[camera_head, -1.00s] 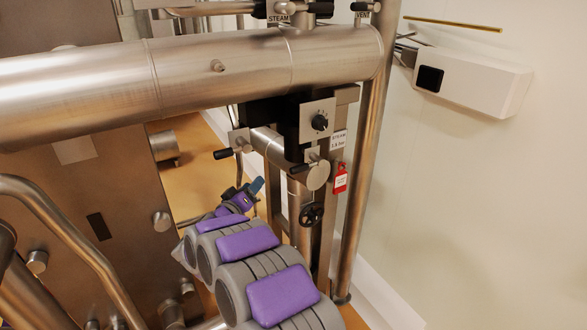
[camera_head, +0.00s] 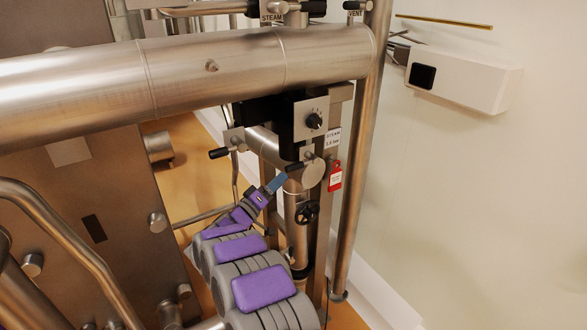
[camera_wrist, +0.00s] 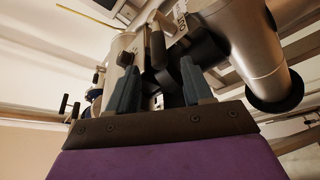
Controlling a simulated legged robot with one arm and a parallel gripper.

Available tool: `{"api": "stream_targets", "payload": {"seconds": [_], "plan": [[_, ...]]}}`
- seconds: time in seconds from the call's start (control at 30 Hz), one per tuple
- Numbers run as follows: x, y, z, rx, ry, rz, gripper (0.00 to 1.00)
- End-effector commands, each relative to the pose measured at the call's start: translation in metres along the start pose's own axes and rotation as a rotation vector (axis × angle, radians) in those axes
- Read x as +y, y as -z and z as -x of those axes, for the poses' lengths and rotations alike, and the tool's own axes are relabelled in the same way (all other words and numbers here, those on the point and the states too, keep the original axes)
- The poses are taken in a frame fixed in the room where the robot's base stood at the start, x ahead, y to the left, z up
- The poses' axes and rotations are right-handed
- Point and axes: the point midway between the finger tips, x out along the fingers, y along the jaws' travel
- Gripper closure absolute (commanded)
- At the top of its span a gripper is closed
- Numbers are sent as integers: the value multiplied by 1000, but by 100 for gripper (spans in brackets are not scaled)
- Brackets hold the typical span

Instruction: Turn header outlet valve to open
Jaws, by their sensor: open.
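Below the wide horizontal steel header pipe (camera_head: 210,70), a valve with a short black lever (camera_head: 294,167) sits beside a round steel disc (camera_head: 313,174). No label naming it as the header outlet is readable. My gripper (camera_head: 279,181) is just below and left of this lever, close to it; I cannot tell if they touch. In the wrist view my gripper (camera_wrist: 158,88) is open, with its two blue-grey fingers apart. A dark lever (camera_wrist: 158,50) shows beyond and between the fingertips. A second black-handled lever (camera_head: 219,153) is further left on a square plate.
A red tag (camera_head: 335,177) hangs at the right, below a label. A black handwheel (camera_head: 307,212) is below. A vertical pipe (camera_head: 358,190) stands right. A white wall box (camera_head: 460,78) is at the upper right.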

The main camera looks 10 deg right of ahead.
Motion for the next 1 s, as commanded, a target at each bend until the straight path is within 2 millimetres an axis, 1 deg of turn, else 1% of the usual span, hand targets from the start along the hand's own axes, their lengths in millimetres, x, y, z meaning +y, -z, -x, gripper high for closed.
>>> {"api": "stream_targets", "payload": {"seconds": [0.03, 0.2, 0.3, 0.43, 0.6, 0.87, 1.0], "plan": [[0, -1, -11, -3, -5, -3, 50], [0, 0, -43, -2, -3, -3, 50], [1, 0, -59, -1, -4, -1, 50], [1, 0, -74, -2, -4, -5, 50], [1, 1, -83, 0, -1, -2, 50], [1, 1, -84, 0, -1, -2, 50], [1, 1, -84, 0, -1, -2, 61]]}}
